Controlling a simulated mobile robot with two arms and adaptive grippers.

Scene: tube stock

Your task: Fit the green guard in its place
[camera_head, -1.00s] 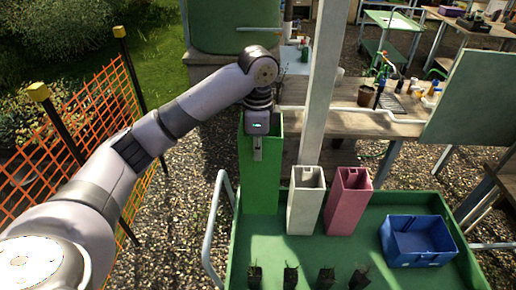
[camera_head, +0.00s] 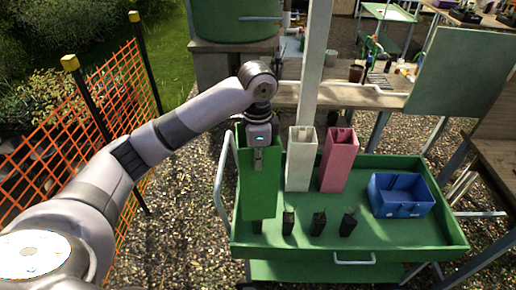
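The green guard (camera_head: 258,192) is a tall, open-topped tube at the left end of the green tray trolley (camera_head: 405,240). My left gripper (camera_head: 258,165) is shut on its upper part, with one finger on the outside of the near wall; the other finger is hidden. The guard hangs nearly upright over the leftmost dark pot (camera_head: 257,227). The pot's lower part shows below the guard's bottom edge; its top is hidden. I cannot tell how far the guard reaches around it. My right gripper is not in view.
A white guard (camera_head: 301,165) and a pink guard (camera_head: 338,165) stand close on the right. Several dark pots, one here (camera_head: 318,224), line the tray's front. A blue crate (camera_head: 400,195) sits at the right. A post (camera_head: 316,80) rises behind.

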